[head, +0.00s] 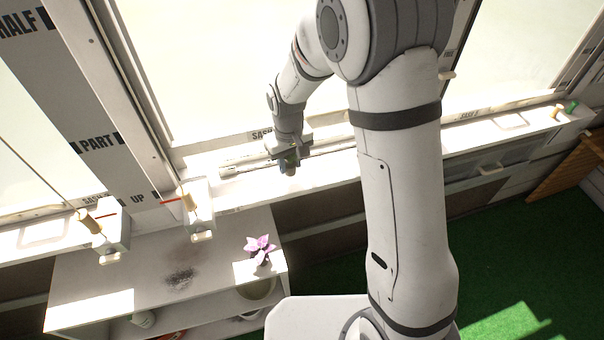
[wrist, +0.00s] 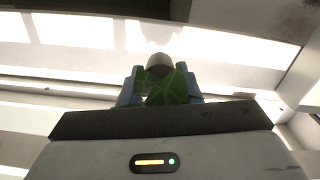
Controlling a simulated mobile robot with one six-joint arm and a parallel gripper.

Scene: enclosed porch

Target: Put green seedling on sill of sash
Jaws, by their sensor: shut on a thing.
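My gripper (head: 288,165) is shut on the green seedling and points down over the sill in the head view. In the wrist view my gripper (wrist: 160,88) has a bluish finger on each side of the green seedling (wrist: 172,90). Its green leaves are toward the camera, and a pale rounded part shows beyond them. In the head view the seedling is mostly hidden by the jaws. The white sill (head: 235,190) runs beneath the windows, below a partly covered sash label (head: 261,134). I cannot tell whether the seedling touches the sill.
Two white blocks with wooden pegs stand left on the sill, the nearer one (head: 200,208) beside the post. A purple-flowered plant (head: 260,247) stands on the shelf unit (head: 90,285) below. A small green thing (head: 571,108) is at the sill's far right. Green floor (head: 510,270) lies right.

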